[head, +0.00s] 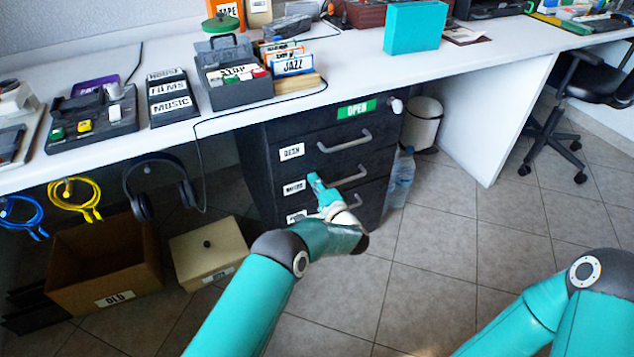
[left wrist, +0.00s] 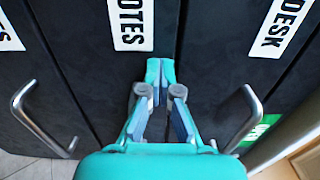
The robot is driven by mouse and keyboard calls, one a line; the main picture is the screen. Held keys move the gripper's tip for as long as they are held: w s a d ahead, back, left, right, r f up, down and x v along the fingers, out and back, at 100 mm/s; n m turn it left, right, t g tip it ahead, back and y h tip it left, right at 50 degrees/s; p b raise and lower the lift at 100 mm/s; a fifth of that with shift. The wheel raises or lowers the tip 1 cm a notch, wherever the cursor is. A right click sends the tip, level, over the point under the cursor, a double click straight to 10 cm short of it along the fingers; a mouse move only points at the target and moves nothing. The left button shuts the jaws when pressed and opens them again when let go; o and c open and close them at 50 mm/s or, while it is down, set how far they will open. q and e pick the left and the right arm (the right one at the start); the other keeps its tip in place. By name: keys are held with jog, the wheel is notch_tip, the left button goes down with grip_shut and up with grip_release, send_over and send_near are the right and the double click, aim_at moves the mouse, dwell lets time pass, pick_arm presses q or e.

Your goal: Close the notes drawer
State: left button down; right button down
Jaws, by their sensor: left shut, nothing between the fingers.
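The notes drawer (head: 325,176) is the middle of three dark drawers under the desk. Its white NOTES label also shows in the left wrist view (left wrist: 131,25). Its front looks about level with its neighbours; I cannot tell whether a small gap is left. My left gripper (head: 315,180) is shut and empty. In the left wrist view its fingertips (left wrist: 160,65) point at the notes drawer front, beside the label; I cannot tell whether they touch. The notes handle (head: 350,179) shows in the head view. My right gripper is out of view.
The desk drawer (head: 325,146) is above, with its handle (left wrist: 243,118); the lowest drawer's handle (left wrist: 38,122) is on the other side. A bottle (head: 400,178) and a bin (head: 421,122) stand right of the cabinet. Boxes (head: 105,262) stand left. Floor in front is clear.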

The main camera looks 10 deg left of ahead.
pick_arm(q)
jog(key=p+v, duration=0.4)
jog(key=v, duration=1)
jog(key=w+a+r+n+g+y, duration=0.1)
jog(key=a+n+g+y, duration=0.15)
jog(key=a, duration=1.25)
jog(key=s+a+f+g+h, duration=0.1)
jog(key=s+a+f+h, duration=0.4)
jog(key=a+f+h, duration=0.15)
jog(key=s+d+f+n+g+h, duration=0.25)
jog(key=s+d+g+h, duration=0.2)
jog(key=s, duration=0.55)
jog(key=s+d+f+n+g+h, duration=0.25)
jog(key=s+d+n, duration=0.2)
jog(key=s, duration=0.55)
jog(key=s+d+f+n+g+h, duration=0.2)
jog(key=s+d+g+h, duration=0.3)
jog(key=s, duration=0.5)
notch_tip(320, 180, up, 31)
jog(key=n+t+y+p, duration=0.1)
jog(key=p, duration=3)
jog(key=shift+d+f, duration=0.15)
jog(key=shift+d, duration=0.2)
jog(key=shift+t, duration=0.25)
